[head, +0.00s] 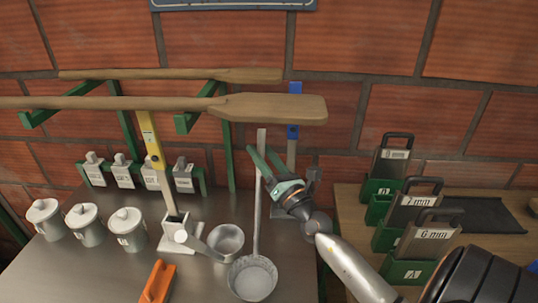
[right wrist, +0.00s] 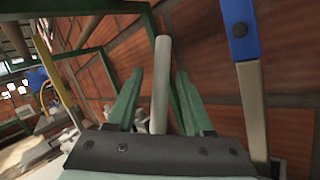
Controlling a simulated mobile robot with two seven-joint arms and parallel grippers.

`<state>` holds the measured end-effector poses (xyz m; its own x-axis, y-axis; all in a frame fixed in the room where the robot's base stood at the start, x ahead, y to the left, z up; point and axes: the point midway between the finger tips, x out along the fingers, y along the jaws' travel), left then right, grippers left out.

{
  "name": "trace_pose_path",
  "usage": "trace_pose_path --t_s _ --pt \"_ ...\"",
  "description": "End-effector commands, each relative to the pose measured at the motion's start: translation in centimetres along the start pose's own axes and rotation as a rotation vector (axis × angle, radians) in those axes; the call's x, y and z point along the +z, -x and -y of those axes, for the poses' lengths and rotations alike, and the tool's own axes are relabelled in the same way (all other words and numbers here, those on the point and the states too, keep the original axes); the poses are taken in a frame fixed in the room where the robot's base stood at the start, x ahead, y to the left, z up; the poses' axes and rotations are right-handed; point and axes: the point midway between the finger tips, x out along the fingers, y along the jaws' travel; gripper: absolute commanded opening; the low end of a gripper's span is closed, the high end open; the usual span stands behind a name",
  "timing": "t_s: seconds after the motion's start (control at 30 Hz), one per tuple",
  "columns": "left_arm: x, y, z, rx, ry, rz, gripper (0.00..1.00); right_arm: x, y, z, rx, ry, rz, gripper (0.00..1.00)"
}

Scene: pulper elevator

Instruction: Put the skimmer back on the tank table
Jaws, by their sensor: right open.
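The skimmer (head: 252,281) has a round grey bowl and a long straight handle. Its bowl shows low in the head view at the front of the steel table; I cannot tell if it touches the top. Its handle stands nearly upright. My right gripper (head: 260,149) is open near the top of the handle, with green fingers either side of it. In the right wrist view the handle (right wrist: 160,80) stands between the two open fingers (right wrist: 155,75), with gaps on both sides. My left gripper is not in view.
The steel table (head: 85,266) holds several lidded white jars, a metal cup (head: 226,241), a yellow-handled stand (head: 150,140) and an orange tool (head: 158,282). Wooden paddles (head: 270,107) hang on green brackets above. Green-based weights (head: 408,235) stand on a wooden table at right.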

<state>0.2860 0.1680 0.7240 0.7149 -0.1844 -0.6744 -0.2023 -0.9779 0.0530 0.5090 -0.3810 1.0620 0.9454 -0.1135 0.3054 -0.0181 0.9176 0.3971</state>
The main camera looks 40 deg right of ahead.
Motion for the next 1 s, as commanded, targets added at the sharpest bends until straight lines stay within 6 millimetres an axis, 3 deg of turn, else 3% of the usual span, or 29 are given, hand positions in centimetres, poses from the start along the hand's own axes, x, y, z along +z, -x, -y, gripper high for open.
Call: trace_pose_path --t_s 0.17,0.7,1.0 --pt "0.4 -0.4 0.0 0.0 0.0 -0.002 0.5 -0.2 1.7 0.1 -0.001 0.001 -0.001 0.52" --pt "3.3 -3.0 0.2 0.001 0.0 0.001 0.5 -0.3 10.4 0.1 0.0 0.001 -0.002 0.52" --pt "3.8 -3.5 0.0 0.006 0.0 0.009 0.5 0.0 12.0 0.0 0.0 0.0 0.001 0.52"
